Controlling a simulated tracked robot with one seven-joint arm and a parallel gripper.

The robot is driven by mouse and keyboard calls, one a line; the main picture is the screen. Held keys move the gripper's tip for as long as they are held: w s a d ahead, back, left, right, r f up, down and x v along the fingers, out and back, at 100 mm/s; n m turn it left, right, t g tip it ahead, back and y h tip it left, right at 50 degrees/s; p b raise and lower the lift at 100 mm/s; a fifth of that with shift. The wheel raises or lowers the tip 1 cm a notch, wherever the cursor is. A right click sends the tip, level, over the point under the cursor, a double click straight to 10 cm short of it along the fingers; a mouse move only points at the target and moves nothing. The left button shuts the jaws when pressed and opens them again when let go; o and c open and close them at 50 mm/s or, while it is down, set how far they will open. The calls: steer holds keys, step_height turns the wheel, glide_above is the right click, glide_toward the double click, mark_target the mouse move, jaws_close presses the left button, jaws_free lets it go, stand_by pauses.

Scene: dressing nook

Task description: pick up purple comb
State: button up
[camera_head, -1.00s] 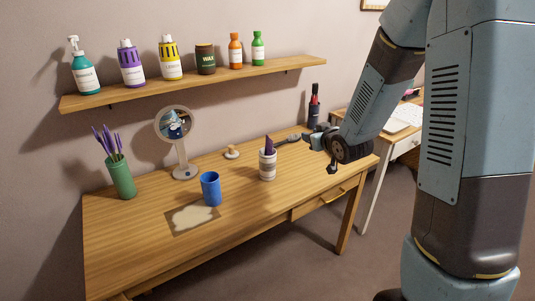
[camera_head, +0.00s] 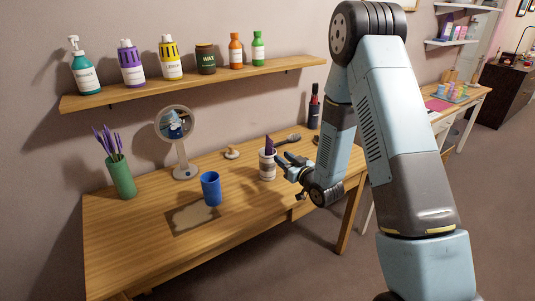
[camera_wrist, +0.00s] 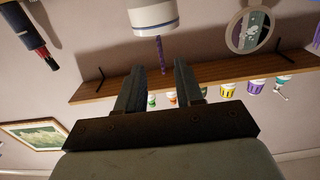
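In the wrist view, which looks upside down, the comb (camera_wrist: 161,54) sticks out of the cup (camera_wrist: 153,18), beyond and between the two parted fingers of my gripper (camera_wrist: 158,75). The fingers are open, with nothing held between them.
A blue cup (camera_head: 210,189) stands to the left on the desk (camera_head: 130,232), near a flat mat (camera_head: 192,217). A round mirror (camera_head: 184,172), a green vase (camera_head: 121,178), a brush (camera_head: 290,138) and a dark bottle (camera_head: 314,108) stand or lie around. A shelf (camera_head: 200,82) with bottles hangs above.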

mark_target(268, 146)
steer(key=x, duration=1)
steer(key=shift+w+a, duration=0.2)
steer(key=shift+w, duration=0.05)
jaws_close()
